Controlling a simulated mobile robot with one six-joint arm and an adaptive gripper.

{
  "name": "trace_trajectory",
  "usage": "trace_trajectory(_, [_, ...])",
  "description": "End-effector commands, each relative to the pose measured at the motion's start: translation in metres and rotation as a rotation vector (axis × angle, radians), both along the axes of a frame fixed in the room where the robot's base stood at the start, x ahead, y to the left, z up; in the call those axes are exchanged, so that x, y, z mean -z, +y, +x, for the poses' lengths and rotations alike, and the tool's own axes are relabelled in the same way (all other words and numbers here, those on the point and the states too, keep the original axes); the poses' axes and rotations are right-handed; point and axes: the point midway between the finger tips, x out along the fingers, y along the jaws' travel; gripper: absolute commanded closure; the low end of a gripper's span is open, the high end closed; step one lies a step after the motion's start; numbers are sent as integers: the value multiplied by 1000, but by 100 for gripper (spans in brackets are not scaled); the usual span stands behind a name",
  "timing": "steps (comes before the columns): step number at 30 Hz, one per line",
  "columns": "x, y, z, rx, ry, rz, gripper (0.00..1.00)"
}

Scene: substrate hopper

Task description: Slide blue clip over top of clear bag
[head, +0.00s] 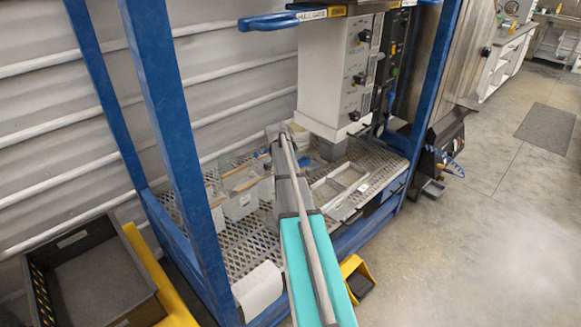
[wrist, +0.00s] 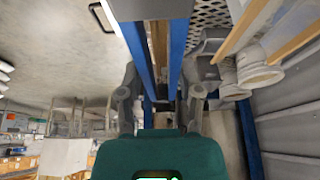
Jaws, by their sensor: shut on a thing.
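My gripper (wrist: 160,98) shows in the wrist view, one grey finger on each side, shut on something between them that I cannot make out. In the head view my teal-sleeved arm reaches to the mesh deck below the grey machine, and the arm hides the gripper there. I cannot pick out the blue clip for certain in either view. Several pale, see-through containers or bags (head: 240,203) stand on the deck left of my arm. I cannot tell whether one is the clear bag.
A blue frame (head: 170,135) surrounds the mesh deck (head: 250,246). The grey machine (head: 334,80) hangs over the deck, close to my arm. A pale open frame (head: 338,190) lies right of my arm. A dark bin (head: 85,285) stands at left. The floor (head: 480,235) at right is clear.

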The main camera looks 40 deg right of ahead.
Motion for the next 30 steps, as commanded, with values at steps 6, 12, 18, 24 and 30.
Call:
trace_trajectory(6, [17, 0, 0, 0, 0, 0, 97])
trace_trajectory(12, [27, 0, 0, 1, 0, 0, 97])
trace_trajectory(18, [32, -1, 0, 1, 0, 0, 97])
trace_trajectory(24, [33, -1, 0, 1, 0, 0, 97])
trace_trajectory(30, [32, -1, 0, 1, 0, 0, 97])
